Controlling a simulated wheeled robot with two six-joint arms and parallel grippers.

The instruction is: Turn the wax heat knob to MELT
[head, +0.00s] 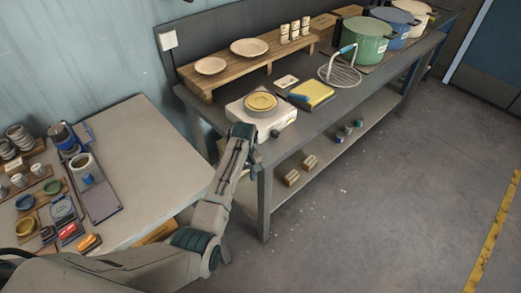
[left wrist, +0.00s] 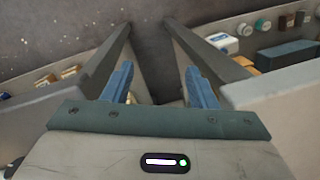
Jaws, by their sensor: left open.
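The wax heater (head: 283,122) is a low white box near the front edge of the dark bench, with a round yellow-tan pan (head: 261,101) on top. A small dark knob (head: 275,133) shows on its front face; its marking and setting are too small to read. My left gripper (head: 254,163) is just left of and below the knob, apart from it, in front of the bench edge. In the left wrist view its two blue fingers (left wrist: 160,85) are spread with nothing between them. The knob cannot be made out in that view. My right gripper is not in view.
A yellow sponge-like block (head: 312,93) and a wire rack (head: 340,75) lie right of the heater. A wooden riser (head: 225,78) with plates stands behind. The lower shelf (head: 318,157) holds small blocks and jars. A pale table (head: 150,160) is at left; the floor at right is clear.

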